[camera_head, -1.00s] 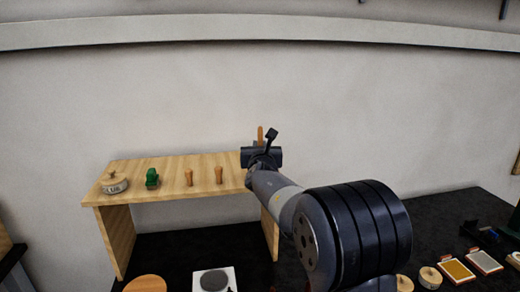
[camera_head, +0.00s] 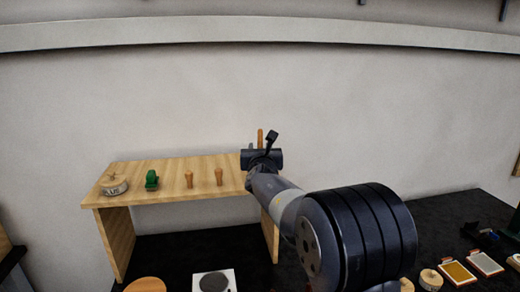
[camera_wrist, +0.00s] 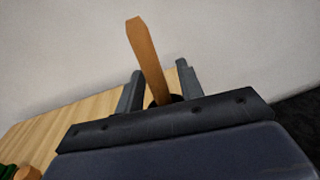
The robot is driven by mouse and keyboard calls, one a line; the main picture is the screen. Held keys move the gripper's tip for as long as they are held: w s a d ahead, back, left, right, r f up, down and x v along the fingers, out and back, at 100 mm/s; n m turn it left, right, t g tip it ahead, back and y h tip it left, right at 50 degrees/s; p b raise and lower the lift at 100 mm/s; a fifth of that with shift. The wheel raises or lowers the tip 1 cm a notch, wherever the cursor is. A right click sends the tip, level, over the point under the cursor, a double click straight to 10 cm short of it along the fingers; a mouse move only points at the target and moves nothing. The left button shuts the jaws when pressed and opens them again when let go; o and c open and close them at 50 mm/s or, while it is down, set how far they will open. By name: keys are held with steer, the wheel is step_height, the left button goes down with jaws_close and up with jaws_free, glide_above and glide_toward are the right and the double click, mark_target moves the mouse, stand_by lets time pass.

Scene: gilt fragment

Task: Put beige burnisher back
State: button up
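A burnisher with an orange-brown wooden handle (camera_head: 260,137) stands nearly upright at the right end of the wooden shelf. In the wrist view its handle (camera_wrist: 148,57) leans a little left and its dark lower part is mostly hidden behind my gripper's body. My gripper (camera_wrist: 161,75) is around it, with one grey finger on each side. Gaps show between the handle and both fingers, so it looks open. In the head view my gripper (camera_head: 256,148) is at the shelf's right end. Whether the burnisher's foot touches the shelf is hidden.
On the shelf (camera_head: 165,169) stand a round labelled pot (camera_head: 114,186), a green item (camera_head: 152,180) and two small wooden-handled tools (camera_head: 189,179) (camera_head: 219,176). Below are a white plate with a grey disc (camera_head: 214,282) and a round wooden piece (camera_head: 146,285). Framed pads (camera_head: 486,263) lie right. A wall stands behind.

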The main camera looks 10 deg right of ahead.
steer(key=s+a+b, duration=0.1)
steer(key=s+b, duration=0.1)
steer(key=s, duration=0.9)
steer(key=shift+s+a+b, duration=0.25)
steer(key=shift+a+b, duration=0.15)
steer(key=shift+o, duration=0.3)
